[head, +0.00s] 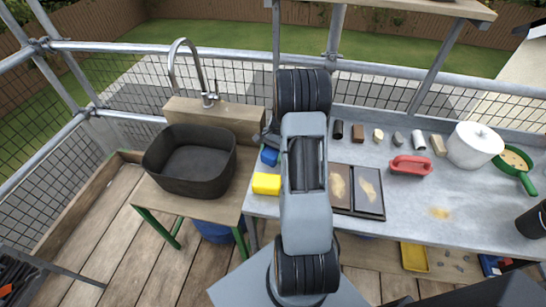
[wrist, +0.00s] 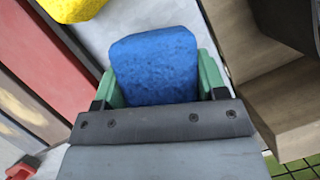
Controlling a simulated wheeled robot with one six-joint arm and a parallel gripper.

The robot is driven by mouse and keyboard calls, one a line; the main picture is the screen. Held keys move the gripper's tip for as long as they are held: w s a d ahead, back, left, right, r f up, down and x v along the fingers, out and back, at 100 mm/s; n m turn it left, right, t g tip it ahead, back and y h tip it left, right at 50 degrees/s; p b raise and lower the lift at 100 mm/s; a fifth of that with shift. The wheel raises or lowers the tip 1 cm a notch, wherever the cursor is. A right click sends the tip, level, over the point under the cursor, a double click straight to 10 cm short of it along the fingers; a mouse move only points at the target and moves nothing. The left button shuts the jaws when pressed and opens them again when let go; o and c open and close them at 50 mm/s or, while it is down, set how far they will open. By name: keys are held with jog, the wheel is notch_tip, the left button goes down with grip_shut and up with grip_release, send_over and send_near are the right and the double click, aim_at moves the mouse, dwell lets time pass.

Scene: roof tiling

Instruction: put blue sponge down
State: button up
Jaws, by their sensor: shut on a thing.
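The blue sponge (wrist: 157,62) sits between the green fingers of my gripper (wrist: 160,84) in the wrist view, and the gripper is shut on it. In the head view the blue sponge (head: 269,157) shows just left of my arm, at the left end of the grey worktop (head: 420,200). My arm hides most of the gripper there. I cannot tell whether the sponge touches the worktop. A yellow sponge (head: 266,184) lies in front of the blue one. It also shows at the top left of the wrist view (wrist: 72,8).
A dark basin (head: 190,180) with a tap stands to the left on a wooden stand. Right of my arm are a two-part tray (head: 369,190), a red-handled tool (head: 410,165), several small blocks, a white pot (head: 474,145) and a green pan (head: 517,165).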

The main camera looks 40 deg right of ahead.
jog(key=shift+f, duration=1.05)
jog(key=shift+f, duration=0.15)
